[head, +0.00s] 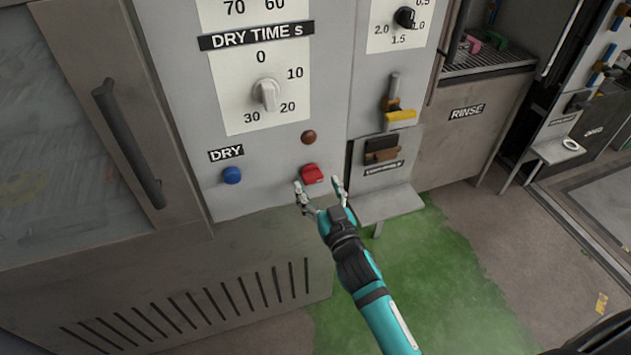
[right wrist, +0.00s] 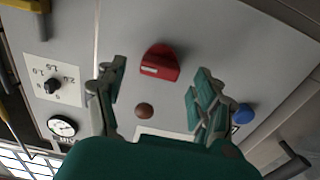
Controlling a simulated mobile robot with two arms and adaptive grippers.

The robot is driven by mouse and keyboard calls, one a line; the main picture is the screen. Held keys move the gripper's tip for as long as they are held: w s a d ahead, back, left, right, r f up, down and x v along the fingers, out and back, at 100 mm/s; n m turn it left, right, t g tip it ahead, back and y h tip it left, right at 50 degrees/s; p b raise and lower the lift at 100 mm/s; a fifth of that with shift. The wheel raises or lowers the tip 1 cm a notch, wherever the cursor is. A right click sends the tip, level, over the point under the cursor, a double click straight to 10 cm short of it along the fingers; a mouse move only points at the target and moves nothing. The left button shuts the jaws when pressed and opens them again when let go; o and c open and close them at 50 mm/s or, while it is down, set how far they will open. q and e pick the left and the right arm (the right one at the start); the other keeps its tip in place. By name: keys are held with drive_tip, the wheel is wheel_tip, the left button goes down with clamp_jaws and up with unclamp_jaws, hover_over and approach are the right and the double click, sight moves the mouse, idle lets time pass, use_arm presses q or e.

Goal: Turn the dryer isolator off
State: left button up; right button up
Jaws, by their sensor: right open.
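A red rotary switch (head: 312,173), seemingly the dryer isolator, sits low on the grey dryer panel, below a brown button (head: 308,137). In the right wrist view the red switch (right wrist: 160,63) shows its handle bar with a small pale mark on it. My right gripper (head: 318,187) is open and empty just in front of and below the switch, its fingers to either side of it. In the right wrist view the fingers are spread with the switch in the gap between them, and I see no contact. My left gripper is not in view.
A blue button (head: 232,175) under the DRY label is left of the switch. The white DRY TIME knob (head: 267,94) is above. A yellow-handled lever (head: 400,115) and a small ledge (head: 388,203) stand to the right. Green floor (head: 430,270) lies below.

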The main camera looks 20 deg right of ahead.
sight(312, 176)
drive_tip(key=shift+w, duration=1.1)
drive_tip(key=c, duration=1.2)
drive_tip(key=shift+o, duration=0.2)
